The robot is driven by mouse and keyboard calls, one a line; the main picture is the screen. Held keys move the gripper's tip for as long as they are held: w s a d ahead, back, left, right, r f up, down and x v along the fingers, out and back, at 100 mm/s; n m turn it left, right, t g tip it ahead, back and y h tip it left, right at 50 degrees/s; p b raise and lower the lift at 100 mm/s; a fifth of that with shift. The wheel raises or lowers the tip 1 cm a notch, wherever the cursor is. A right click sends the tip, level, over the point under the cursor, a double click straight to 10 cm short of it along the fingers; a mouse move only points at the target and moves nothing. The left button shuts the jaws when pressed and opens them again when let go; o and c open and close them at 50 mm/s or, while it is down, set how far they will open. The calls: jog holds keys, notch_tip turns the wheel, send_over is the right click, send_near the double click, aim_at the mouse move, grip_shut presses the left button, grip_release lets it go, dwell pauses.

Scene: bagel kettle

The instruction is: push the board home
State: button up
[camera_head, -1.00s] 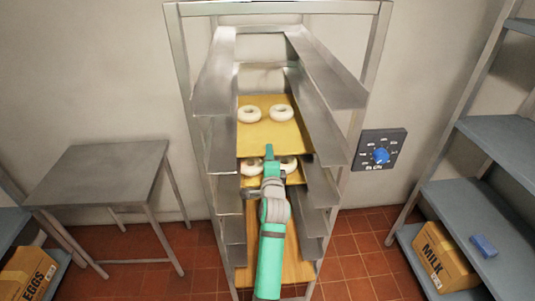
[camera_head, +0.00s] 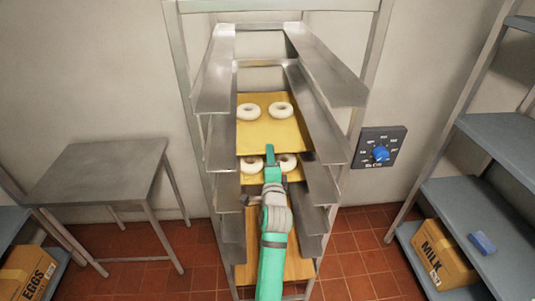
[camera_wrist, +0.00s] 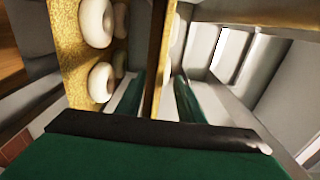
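A yellow upper board (camera_head: 268,137) with two white bagels lies in the metal rack (camera_head: 222,75). A lower board (camera_head: 268,179) with bagels sits beneath it, partly hidden by my arm. My teal gripper (camera_head: 269,155) is at the middle of the upper board's front edge, one fingertip showing over that edge. In the wrist view, turned sideways, my two green fingers (camera_wrist: 158,98) stand apart, with the upper board's edge (camera_wrist: 160,55) between them and gaps visible. The lower board (camera_wrist: 72,45) with bagels shows at left. Whether a finger touches the board I cannot tell.
Sloped metal runners (camera_head: 325,75) flank the boards on both sides. Another board (camera_head: 257,240) is low in the rack. A dial panel (camera_head: 379,148) is on the wall at right. A steel table (camera_head: 100,170) stands left, and blue-grey shelves (camera_head: 470,210) stand right.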

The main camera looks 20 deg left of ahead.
jog(key=s, duration=0.3)
jog(key=shift+s+d+f, duration=0.15)
jog(key=shift+s+d, duration=0.1)
jog(key=shift+d, duration=0.2)
jog(key=s+d+f+n+h, duration=0.2)
jog(key=s+d+f+n, duration=0.1)
jog(key=s+d+f, duration=0.7)
jog(key=s+d+f+n+h, duration=0.25)
jog(key=s+d+f, duration=0.55)
jog(key=s, duration=0.4)
jog(key=s+d+r+n+h, duration=0.1)
jog(key=s+d+n, duration=0.1)
jog(key=s, duration=0.7)
jog(key=s+d+n+h, duration=0.1)
jog(key=s+d+n, duration=0.1)
jog(key=s, duration=0.8)
jog(key=s+d+r+n+g+h, duration=0.1)
jog(key=s+d+n, duration=0.1)
jog(key=s, duration=0.7)
jog(key=shift+s+r+n, duration=0.3)
jog(key=shift+n, duration=0.55)
